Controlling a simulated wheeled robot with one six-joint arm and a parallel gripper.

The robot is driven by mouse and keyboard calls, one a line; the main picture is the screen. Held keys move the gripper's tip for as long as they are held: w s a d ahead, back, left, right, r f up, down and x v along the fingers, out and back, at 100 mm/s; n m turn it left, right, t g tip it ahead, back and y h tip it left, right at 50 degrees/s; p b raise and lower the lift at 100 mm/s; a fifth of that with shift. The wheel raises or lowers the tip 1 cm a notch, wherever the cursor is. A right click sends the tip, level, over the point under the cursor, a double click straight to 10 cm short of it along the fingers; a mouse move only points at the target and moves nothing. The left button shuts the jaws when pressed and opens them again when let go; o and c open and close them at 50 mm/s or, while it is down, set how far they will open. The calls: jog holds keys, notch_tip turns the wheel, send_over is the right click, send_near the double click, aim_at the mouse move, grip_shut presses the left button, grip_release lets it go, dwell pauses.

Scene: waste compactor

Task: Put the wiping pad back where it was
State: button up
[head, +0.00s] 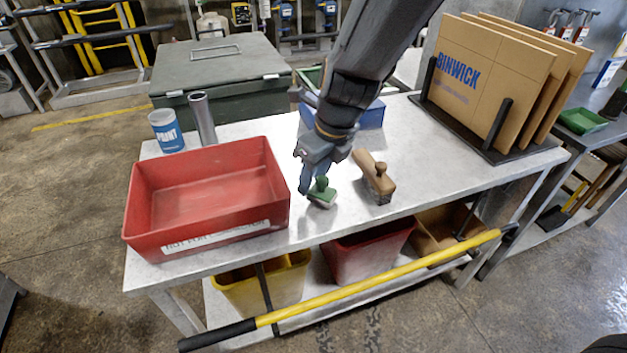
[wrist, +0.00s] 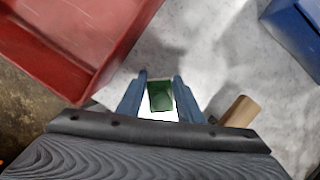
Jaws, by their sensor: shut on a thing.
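The wiping pad (head: 322,194) has a green grip and a pale underside. It is at the front middle of the grey worktable (head: 420,187), between the red bin and a wooden-handled brush. My gripper (head: 313,187) points down at it from above and is shut on its green grip. The wrist view shows the green grip (wrist: 160,97) between my two blue-grey fingers (wrist: 159,92). I cannot tell whether the pad touches the tabletop or is just above it.
The red bin (head: 148,215) stands close left of my gripper. The wooden brush (head: 373,177) lies close right. A blue bin (head: 369,115) is behind my arm. Cardboard sheets (head: 484,75) stand in a black rack at right. A yellow bar (head: 390,279) runs along the front.

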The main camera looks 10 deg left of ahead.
aim_at(326, 183)
jog(key=shift+f, duration=0.4)
jog(key=shift+f, duration=0.15)
jog(key=o, duration=1.1)
jog(key=v, duration=1.2)
jog(key=shift+s+d+f+n+g+h, duration=0.15)
jog(key=shift+s+d+f+n+h, duration=0.85)
jog(key=shift+d+n, duration=3.3)
jog(key=shift+s+d+f+n+g, duration=0.2)
jog(key=shift+s+d+f+n, duration=1.7)
jog(key=shift+d+n, duration=2.35)
jog(key=shift+s+d+f+n+g+h, duration=0.15)
jog(key=shift+s+d+f+n+h, duration=0.85)
jog(key=shift+d+n, duration=3.3)
jog(key=shift+s+d+f+m+y, duration=0.15)
jog(key=shift+d+f+m+y, duration=0.35)
jog(key=shift+d+f+m, duration=0.25)
